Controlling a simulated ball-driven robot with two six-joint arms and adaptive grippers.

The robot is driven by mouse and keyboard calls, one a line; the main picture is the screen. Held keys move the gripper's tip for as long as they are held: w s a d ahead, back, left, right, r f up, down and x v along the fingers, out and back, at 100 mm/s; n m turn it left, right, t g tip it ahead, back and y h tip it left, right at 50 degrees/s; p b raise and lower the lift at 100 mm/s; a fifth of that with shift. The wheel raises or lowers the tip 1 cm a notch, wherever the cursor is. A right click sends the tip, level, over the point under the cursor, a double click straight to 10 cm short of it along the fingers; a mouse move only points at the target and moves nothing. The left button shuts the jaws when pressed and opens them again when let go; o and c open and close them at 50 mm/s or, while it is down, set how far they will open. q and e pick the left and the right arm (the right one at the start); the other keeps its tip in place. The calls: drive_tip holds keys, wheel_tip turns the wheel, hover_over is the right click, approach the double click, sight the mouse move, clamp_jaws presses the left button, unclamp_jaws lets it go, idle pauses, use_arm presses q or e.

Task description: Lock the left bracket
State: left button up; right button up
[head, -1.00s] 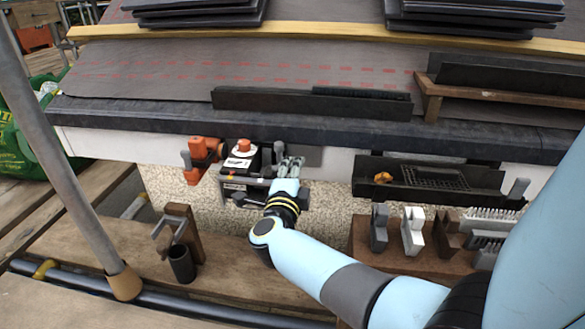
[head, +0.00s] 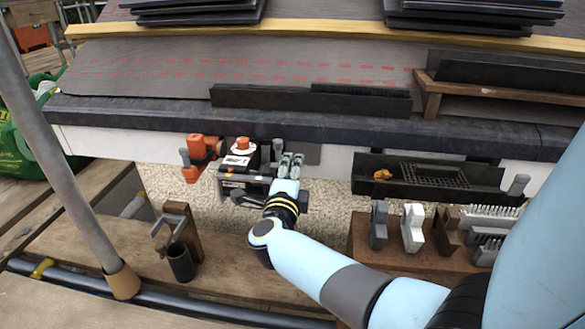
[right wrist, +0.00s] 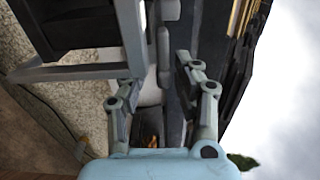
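A black and white box-like unit with an orange knob (head: 240,150) hangs at the eave, left of centre in the head view. A short upright grey lever (head: 279,148) stands at its right side. I cannot tell for sure which part is the left bracket. My right gripper (head: 291,165) is just right of and below that lever, its fingers pointing up at the eave. In the right wrist view my right gripper (right wrist: 157,85) is open, with a grey lever (right wrist: 163,60) in line with the gap between its fingers. No grip on it shows. My left gripper is out of view.
An orange clamp (head: 198,157) sits left of the unit. A black tray (head: 430,183) hangs to the right. Below it a wooden bench (head: 385,253) holds grey and white tools and brushes. A scaffold pole (head: 65,150) crosses the left side. A dark cup (head: 181,264) stands lower left.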

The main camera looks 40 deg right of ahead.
drive_tip(key=shift+r, duration=0.1)
drive_tip(key=v, duration=0.7)
drive_tip(key=shift+s+a, duration=0.1)
drive_tip(key=shift+a, duration=0.1)
idle(0.4)
